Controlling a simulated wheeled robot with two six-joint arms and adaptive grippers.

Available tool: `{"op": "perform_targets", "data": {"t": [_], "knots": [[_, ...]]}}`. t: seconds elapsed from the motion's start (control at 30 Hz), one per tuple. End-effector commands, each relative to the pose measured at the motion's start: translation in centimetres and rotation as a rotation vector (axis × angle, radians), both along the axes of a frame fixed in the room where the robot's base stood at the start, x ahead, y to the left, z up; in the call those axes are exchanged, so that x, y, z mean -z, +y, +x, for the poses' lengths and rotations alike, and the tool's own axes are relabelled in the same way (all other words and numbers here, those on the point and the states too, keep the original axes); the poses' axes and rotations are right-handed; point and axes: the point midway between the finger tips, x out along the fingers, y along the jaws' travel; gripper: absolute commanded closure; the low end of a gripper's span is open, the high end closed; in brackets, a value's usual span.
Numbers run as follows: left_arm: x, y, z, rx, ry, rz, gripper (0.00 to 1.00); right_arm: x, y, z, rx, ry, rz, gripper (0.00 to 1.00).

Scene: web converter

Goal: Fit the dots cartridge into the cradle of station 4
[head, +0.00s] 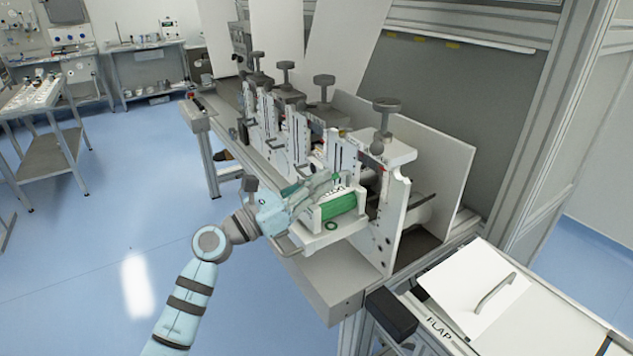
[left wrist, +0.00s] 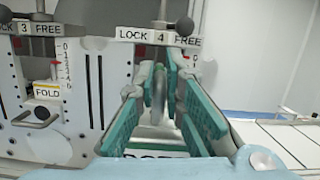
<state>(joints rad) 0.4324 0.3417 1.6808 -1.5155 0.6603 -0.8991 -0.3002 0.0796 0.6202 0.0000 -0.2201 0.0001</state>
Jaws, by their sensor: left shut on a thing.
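The dots cartridge (head: 338,206) is a green roller with a white end label reading DOTS, at the nearest station in the head view. My left gripper (head: 322,190) is shut on it; in the left wrist view the teal fingers (left wrist: 160,88) reach forward on both sides. Part of the cartridge's label (left wrist: 155,154) shows at the bottom of that view. The cradle of station 4 (head: 318,240) is a pale tray with a green ring mark and a wire handle, right under the cartridge. I cannot tell whether the cartridge is seated or just above it. The plate LOCK 4 FREE (left wrist: 160,37) is straight ahead.
Station 3, with its FOLD label (left wrist: 47,91), stands left of station 4 in the wrist view. Open floor (head: 110,240) lies left.

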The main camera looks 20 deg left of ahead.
Motion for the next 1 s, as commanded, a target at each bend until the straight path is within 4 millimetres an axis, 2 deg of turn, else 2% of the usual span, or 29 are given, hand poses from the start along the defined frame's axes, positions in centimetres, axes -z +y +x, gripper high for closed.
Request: {"op": "perform_targets", "data": {"t": [1.0], "knots": [[2.5,0.0,0.0,0.000,-0.001,-0.001,1.00,2.4,0.0,0.0,0.000,0.000,0.000,0.60]]}}
